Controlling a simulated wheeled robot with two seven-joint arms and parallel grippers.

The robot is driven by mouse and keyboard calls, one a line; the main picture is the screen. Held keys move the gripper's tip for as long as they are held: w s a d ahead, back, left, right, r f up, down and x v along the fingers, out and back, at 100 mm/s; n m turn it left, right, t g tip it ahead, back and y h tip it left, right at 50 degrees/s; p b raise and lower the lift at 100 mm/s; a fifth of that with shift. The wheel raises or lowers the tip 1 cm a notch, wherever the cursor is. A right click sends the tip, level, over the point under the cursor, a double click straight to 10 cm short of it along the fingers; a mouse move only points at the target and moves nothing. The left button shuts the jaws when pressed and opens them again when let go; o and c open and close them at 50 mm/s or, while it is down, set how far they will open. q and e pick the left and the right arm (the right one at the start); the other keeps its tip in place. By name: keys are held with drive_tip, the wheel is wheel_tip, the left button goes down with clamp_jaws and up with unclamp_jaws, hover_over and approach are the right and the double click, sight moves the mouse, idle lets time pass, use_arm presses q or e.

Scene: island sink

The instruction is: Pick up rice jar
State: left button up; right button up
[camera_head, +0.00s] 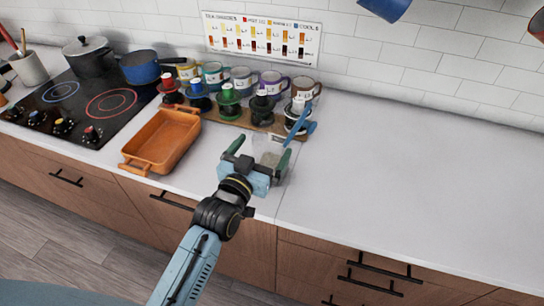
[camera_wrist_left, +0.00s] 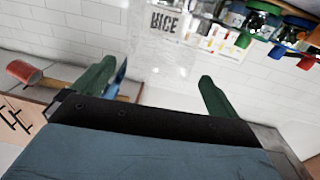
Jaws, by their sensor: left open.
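The rice jar (camera_head: 268,148) is a clear, see-through container standing on the white counter near the front edge. In the left wrist view its dark label reads RICE (camera_wrist_left: 165,21) and its clear body is faint between the fingers. My left gripper (camera_head: 259,152) is open, with one green finger on each side of the jar. It also shows in the left wrist view (camera_wrist_left: 157,72). Whether the fingers touch the jar cannot be told. My right gripper is not in view.
An orange baking dish (camera_head: 161,140) sits to the left. Behind the jar is a row of mugs (camera_head: 243,80) and coloured drippers on a wooden board (camera_head: 222,116). A blue utensil (camera_head: 300,132) is close on the right. The counter farther right (camera_head: 420,170) is clear.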

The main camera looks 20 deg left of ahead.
sight(278, 128)
use_arm(q)
drive_tip(key=shift+w+d+f, duration=0.1)
drive_tip(key=shift+w+d, duration=0.1)
drive_tip(key=shift+w, duration=0.7)
drive_tip(key=shift+w+d+f, duration=0.1)
drive_tip(key=shift+w+d, duration=0.05)
drive_tip(key=shift+w, duration=0.75)
drive_tip(key=shift+w+d, duration=0.2)
drive_tip(key=shift+w, duration=0.7)
drive_tip(key=shift+c, duration=0.2)
drive_tip(key=c, duration=1.9)
drive_tip(key=shift+r, duration=0.15)
drive_tip(key=shift+c, duration=0.2)
